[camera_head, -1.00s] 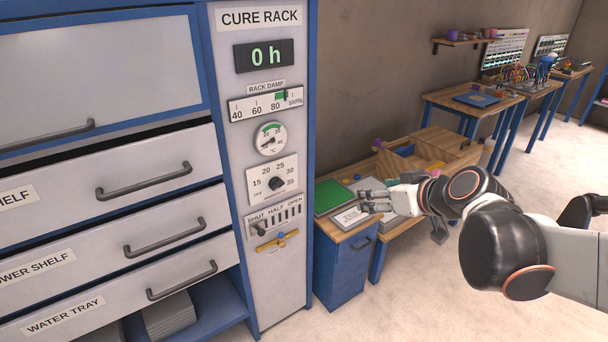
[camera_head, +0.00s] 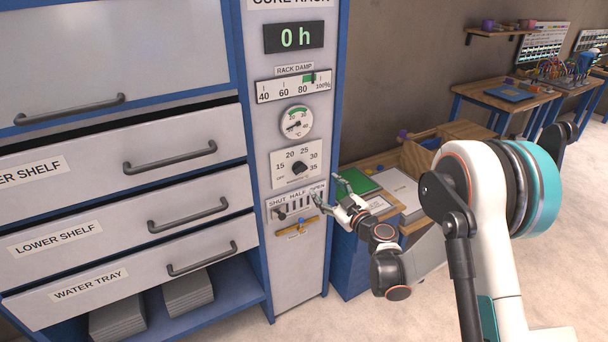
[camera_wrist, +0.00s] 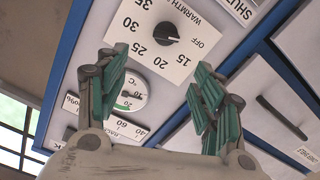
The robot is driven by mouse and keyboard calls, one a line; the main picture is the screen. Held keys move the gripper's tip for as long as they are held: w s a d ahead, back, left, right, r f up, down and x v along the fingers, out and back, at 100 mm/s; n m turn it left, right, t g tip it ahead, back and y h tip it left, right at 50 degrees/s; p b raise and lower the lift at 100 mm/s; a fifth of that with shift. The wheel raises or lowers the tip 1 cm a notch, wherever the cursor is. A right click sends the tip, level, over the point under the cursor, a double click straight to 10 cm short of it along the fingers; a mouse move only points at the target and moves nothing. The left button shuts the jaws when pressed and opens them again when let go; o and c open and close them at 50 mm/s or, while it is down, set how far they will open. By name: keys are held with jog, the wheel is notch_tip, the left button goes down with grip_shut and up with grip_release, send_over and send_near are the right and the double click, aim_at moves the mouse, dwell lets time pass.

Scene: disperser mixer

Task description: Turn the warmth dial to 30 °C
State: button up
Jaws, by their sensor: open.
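The warmth dial (camera_head: 299,168) is a black knob on a white plate on the cure rack's panel, marked OFF and 15 to 35. In the wrist view the dial (camera_wrist: 166,33) appears upside down, with a small light mark that seems to face the OFF side. My gripper (camera_head: 328,190) is open and empty, in front of the panel, below and right of the dial in the head view. In the wrist view its green-padded fingers (camera_wrist: 160,68) are spread to either side, with the knob beyond them and apart from them.
Below the dial is a SHUT/HALF/OPEN slider (camera_head: 281,214) and a brass lever (camera_head: 297,228). Above it are a round thermometer (camera_head: 296,122) and the rack damp gauge (camera_head: 294,86). Drawer handles (camera_head: 170,158) stick out at left. A workbench (camera_head: 385,168) stands at right.

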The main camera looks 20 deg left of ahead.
aim_at(303, 172)
jog(key=b+x, duration=0.1)
jog(key=x, duration=0.3)
jog(key=f+b+x, duration=0.1)
jog(key=x, duration=0.4)
jog(key=b+x, duration=0.1)
jog(key=x, duration=0.4)
jog(key=shift+a+f, duration=0.2)
jog(key=shift+f, duration=0.05)
jog(key=c, duration=1)
